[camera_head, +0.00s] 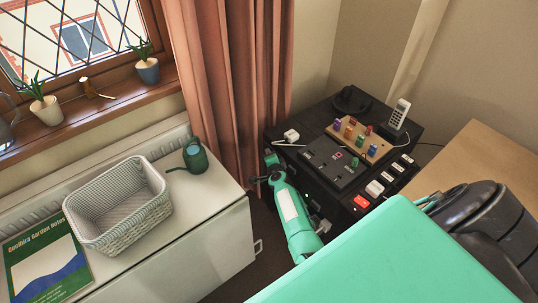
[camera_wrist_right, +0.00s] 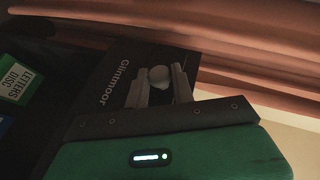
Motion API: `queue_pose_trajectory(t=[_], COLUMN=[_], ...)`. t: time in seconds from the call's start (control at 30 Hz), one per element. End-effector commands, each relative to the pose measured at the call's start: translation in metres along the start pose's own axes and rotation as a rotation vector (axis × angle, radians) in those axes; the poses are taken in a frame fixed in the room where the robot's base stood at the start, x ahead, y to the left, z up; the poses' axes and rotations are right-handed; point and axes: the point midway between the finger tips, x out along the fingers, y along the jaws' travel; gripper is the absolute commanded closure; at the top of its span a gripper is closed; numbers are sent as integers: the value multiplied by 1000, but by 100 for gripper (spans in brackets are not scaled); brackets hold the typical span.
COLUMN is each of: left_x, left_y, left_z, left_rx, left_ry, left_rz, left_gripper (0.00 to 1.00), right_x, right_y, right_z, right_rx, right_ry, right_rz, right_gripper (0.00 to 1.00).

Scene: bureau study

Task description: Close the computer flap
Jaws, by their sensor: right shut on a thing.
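The computer (camera_head: 318,152) is a black, boxy unit in the corner, with a control panel on top and a row of keys along its right side. My right gripper (camera_head: 270,166) is at its left front edge, low beside the unit. In the right wrist view, my right gripper (camera_wrist_right: 158,72) has its pale fingers shut on a small pale round knob (camera_wrist_right: 158,78). The knob is in front of a dark panel marked "Glinmoor" (camera_wrist_right: 118,75). I cannot tell the flap's angle, as its outline is lost in shadow. My left gripper is not in view.
A white cabinet (camera_head: 215,262) on the left bears a woven basket (camera_head: 118,240), a green watering can (camera_head: 195,157) and a book (camera_head: 45,265). A curtain (camera_head: 235,80) hangs behind my gripper. A wooden desk (camera_head: 465,155) is at right. A "Letters disc" (camera_wrist_right: 20,84) lies near the panel.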

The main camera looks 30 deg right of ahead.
Motion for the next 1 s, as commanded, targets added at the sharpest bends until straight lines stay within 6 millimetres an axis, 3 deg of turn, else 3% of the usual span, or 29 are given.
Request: queue_pose_trajectory(t=[0.53,1.0], left_x=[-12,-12], left_y=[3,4], left_z=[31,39], left_rx=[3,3], left_ry=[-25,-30], left_rz=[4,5], left_gripper=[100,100], right_x=[1,2], right_y=[-6,-5], right_z=[-10,-11], right_rx=[145,172], right_ry=[-63,-74], right_rz=[60,70], right_gripper=[98,98])
